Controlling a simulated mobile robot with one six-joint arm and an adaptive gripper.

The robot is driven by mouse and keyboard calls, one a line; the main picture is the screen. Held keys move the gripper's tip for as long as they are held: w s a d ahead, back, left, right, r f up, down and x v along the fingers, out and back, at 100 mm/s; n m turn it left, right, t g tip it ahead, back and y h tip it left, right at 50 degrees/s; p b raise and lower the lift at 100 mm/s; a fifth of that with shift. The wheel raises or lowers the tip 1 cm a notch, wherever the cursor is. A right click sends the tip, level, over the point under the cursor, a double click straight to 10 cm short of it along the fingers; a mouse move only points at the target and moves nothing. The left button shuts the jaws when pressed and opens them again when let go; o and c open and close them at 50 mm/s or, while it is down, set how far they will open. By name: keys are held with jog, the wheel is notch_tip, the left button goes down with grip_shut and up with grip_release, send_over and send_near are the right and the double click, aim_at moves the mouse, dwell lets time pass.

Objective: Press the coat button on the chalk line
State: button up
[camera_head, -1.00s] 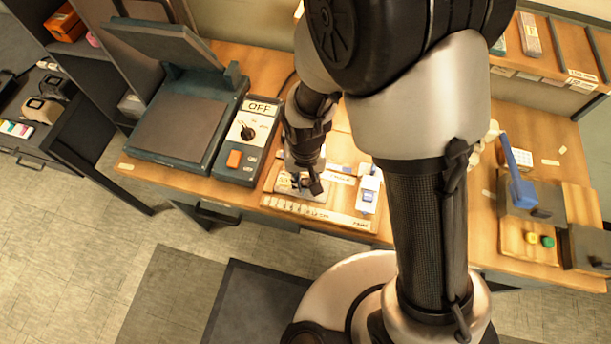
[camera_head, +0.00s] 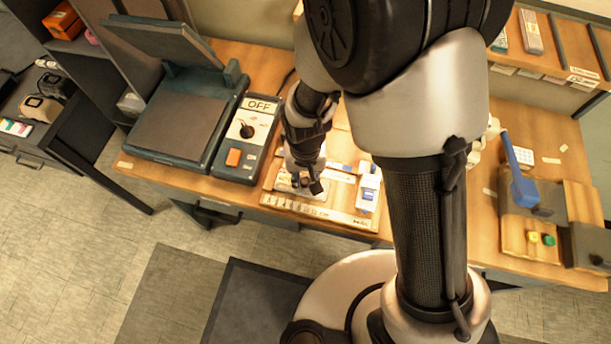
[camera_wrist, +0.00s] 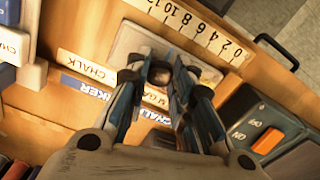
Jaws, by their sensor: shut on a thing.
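My gripper (camera_head: 306,184) points down over the wooden board at the front of the bench. In the wrist view my gripper (camera_wrist: 156,82) is closed around a small dark round thing (camera_wrist: 160,75), over a pale flat plate (camera_wrist: 133,40). The fingers hide much of it, and I cannot tell whether it is the coat button. A white label reading CHALK (camera_wrist: 84,68) lies on the board beside the plate, with a blue label (camera_wrist: 88,88) next to it. I cannot make out a chalk line.
A ruler strip (camera_head: 310,209) runs along the board's front edge. A flat press (camera_head: 180,125) with a raised lid and a control box (camera_head: 240,160) reading OFF stand to the left. A white block (camera_head: 368,190) stands right of my gripper. A blue lever (camera_head: 518,170) is further right.

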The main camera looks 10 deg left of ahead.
aim_at(306, 182)
jog(key=shift+f+b, duration=0.35)
jog(key=shift+f, duration=0.1)
dwell(0.7)
jog(key=o, duration=1)
notch_tip(306, 182, up, 12)
jog(key=d+r+m+t, duration=0.1)
jog(key=d+r+t, duration=0.1)
jog(key=d+r, duration=0.8)
jog(key=s+d+r+m+t, duration=0.1)
jog(key=s+d+r+t, duration=0.1)
jog(key=s+d+r, duration=0.5)
jog(key=s+d, duration=0.2)
jog(key=d, duration=0.1)
jog(key=shift+d+t, duration=0.25)
jog(key=shift+t, duration=0.05)
